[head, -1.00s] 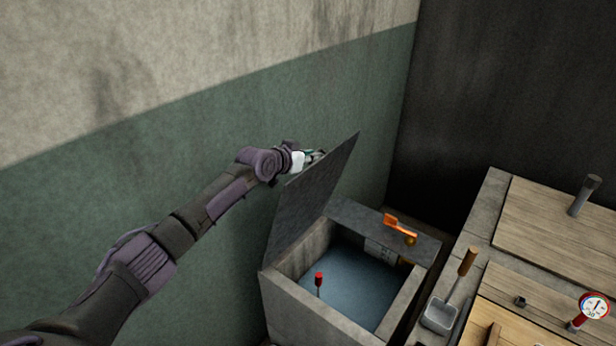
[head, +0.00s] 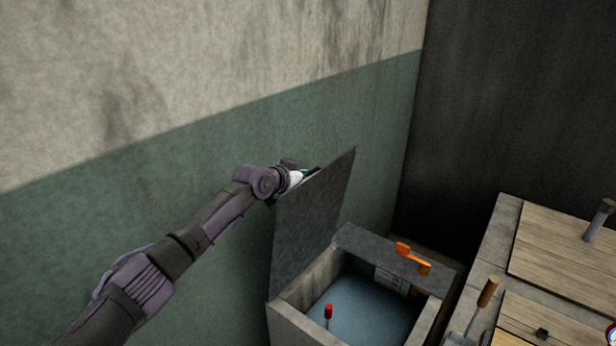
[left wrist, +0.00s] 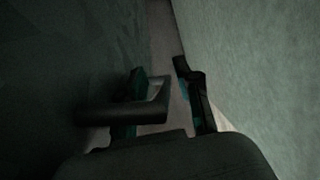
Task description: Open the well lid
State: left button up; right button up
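The well is a grey box (head: 290,322) with blue water (head: 365,310) inside, low in the head view. Its dark grey lid (head: 312,220) stands raised, near upright, along the box's left side. A dark surface, apparently the lid (left wrist: 60,60), is on the left there. My right gripper is not in view.
The green and beige wall (head: 160,190) is close behind the lid. A red-topped stick (head: 328,312) stands in the well. An orange-handled tool (head: 415,254) lies on the well's back ledge. A counter with wooden covers (head: 560,255) and a wooden-handled scoop (head: 488,291) is at right.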

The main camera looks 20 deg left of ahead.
pick_arm(q)
jog(key=shift+r, duration=0.15)
jog(key=shift+s, duration=0.1)
jog(key=shift+s+a+r, duration=0.1)
jog(key=shift+s+r, duration=0.05)
jog(key=shift+s, duration=0.05)
jog(key=v, duration=1.1)
jog(key=shift+s, duration=0.2)
jog(key=shift+a, duration=0.1)
